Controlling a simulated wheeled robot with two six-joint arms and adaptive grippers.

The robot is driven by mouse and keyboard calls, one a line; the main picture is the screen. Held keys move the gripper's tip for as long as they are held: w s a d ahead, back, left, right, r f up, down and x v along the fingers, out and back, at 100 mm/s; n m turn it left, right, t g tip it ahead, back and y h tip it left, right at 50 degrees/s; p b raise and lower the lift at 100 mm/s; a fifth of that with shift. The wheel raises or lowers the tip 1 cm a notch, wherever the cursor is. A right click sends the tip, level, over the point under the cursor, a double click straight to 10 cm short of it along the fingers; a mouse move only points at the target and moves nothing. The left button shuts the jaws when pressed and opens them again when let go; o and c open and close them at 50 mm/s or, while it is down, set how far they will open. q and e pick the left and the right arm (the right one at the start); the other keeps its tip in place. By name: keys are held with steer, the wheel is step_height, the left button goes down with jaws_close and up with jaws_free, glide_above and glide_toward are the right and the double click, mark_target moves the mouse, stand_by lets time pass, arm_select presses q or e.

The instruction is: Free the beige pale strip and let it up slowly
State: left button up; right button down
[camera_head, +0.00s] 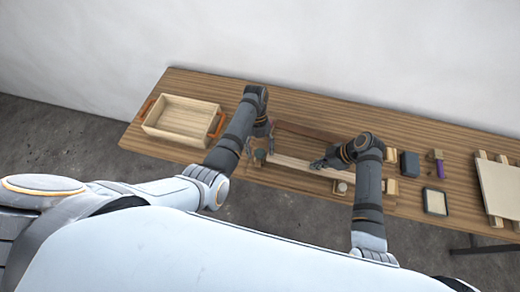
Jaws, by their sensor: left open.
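The beige pale strip (296,165) lies along the near side of a low wooden frame on the table. Its right part passes behind my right gripper. My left gripper (262,143) is open over the left end of the frame, close to the strip's left end; I cannot tell if it touches. My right gripper (321,163) is at the right part of the strip; its fingers are too small to tell whether they are open or shut on it. A small round grey-green piece (260,155) sits by the strip's left end, and a pale round knob (342,187) near its right end.
A brown bar (300,130) runs along the frame's far side. A wooden tray with orange handles (180,118) stands at the left. At the right are a dark block (409,164), a purple-handled tool (439,168), a dark-framed pad (435,201) and a pale board (500,187) on wooden supports.

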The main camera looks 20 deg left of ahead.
mark_target(260, 153)
arm_select(q)
steer(key=shift+r+p, duration=1.6)
steer(key=shift+r, duration=0.1)
arm_select(e)
steer(key=shift+r, duration=2.1)
steer(key=shift+r, duration=2.5)
arm_select(q)
steer(key=shift+f, duration=0.1)
